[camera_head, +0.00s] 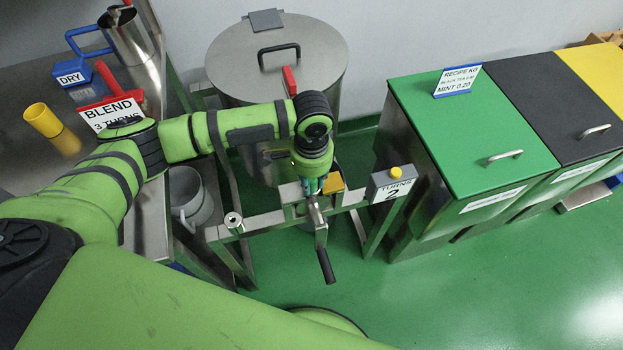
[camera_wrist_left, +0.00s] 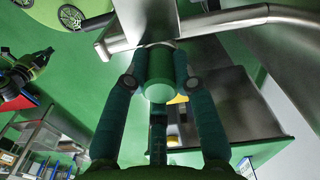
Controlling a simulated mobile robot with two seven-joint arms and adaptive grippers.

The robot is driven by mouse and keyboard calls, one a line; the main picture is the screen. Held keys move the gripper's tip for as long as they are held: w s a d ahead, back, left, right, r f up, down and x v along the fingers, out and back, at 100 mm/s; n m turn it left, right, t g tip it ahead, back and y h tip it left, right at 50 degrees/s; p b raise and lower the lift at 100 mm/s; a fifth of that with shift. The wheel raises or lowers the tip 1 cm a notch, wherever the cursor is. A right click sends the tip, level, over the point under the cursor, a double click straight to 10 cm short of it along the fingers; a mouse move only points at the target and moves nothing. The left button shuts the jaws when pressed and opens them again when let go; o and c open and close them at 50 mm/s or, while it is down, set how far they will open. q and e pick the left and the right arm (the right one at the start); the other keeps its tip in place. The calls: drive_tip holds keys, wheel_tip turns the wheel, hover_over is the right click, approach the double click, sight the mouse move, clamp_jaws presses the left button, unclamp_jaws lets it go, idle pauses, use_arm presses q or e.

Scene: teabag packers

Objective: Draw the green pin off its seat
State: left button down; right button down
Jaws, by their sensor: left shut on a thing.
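The green pin (camera_wrist_left: 159,78) shows in the left wrist view as a short green cylinder with its round end towards the camera. My left gripper (camera_head: 312,190) is shut on it, with its teal fingers on either side. In the head view the gripper points down at the steel frame in front of the drum, just above the crank. The gripper hides the pin there, and I cannot tell whether the pin is still in its seat. A green and black part at the left of the wrist view looks like my right gripper (camera_wrist_left: 22,78); its jaws are unclear.
A crank with a black handle (camera_head: 326,265) hangs below the gripper. A steel drum (camera_head: 230,75) stands behind. A counter box (camera_head: 391,186) reading TURNS 2 is to the right, before the green bin (camera_head: 425,120). A steel table (camera_head: 30,150) is at left.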

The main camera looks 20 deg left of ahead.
use_arm(q)
drive_tip(key=shift+r, duration=0.45)
drive_tip(key=r, duration=0.3)
drive_tip(key=shift+w+d+r+b, duration=0.1)
drive_tip(key=shift+d+r+b, duration=0.15)
drive_tip(key=shift+b, duration=0.15)
drive_tip(key=w+d+r, duration=0.1)
drive_tip(key=d+r, duration=0.5)
drive_tip(key=d, duration=0.5)
drive_tip(key=shift+w+r+b, duration=0.15)
drive_tip(key=shift+r+b, duration=0.15)
drive_tip(key=shift+r, duration=0.05)
